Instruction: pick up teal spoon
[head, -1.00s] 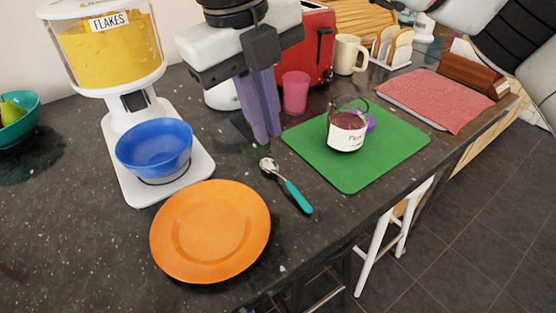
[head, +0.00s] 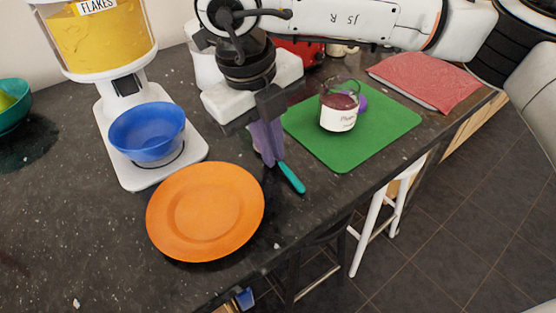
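The teal spoon (head: 291,178) lies on the dark speckled counter between the orange plate and the green mat. Its teal handle shows, pointing to the lower right. Its metal bowl end is hidden behind my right gripper's fingers. My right gripper (head: 267,154) points down from the arm that comes in from the upper right. Its purplish fingers are over the hidden end of the spoon. I cannot tell whether they touch the spoon or how far apart they are. My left gripper is not in view.
An orange plate (head: 205,212) is left of the spoon. A blue bowl (head: 147,133) sits on the flakes dispenser's base (head: 140,180). A labelled glass jar (head: 338,112) stands on the green mat (head: 378,133). A red cloth (head: 425,79) lies farther right. Counter below the spoon is bare.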

